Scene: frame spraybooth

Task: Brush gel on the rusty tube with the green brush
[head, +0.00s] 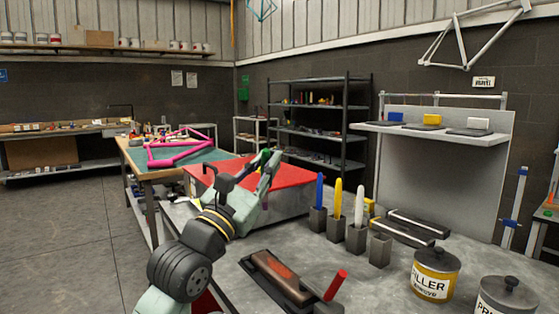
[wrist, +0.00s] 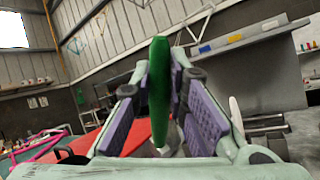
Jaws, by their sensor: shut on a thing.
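My gripper (head: 265,172) is shut on the green brush (wrist: 159,92), whose green handle stands between the pads in the wrist view. In the head view only a small part of the green brush (head: 266,155) shows at the fingers, raised above the bench near the red-topped surface. The rusty tube (head: 274,269) lies in a dark tray at the front of the bench, to the right of my arm and well below my gripper. The brush's bristles are not clearly visible. I cannot pick out any gel.
Blue (head: 319,190), yellow (head: 338,197) and white (head: 359,204) handles stand in grey holders; another grey holder (head: 380,250) looks empty. A red handle (head: 335,285) stands right of the tray. The filler can (head: 435,276) and primer can (head: 505,297) are at right.

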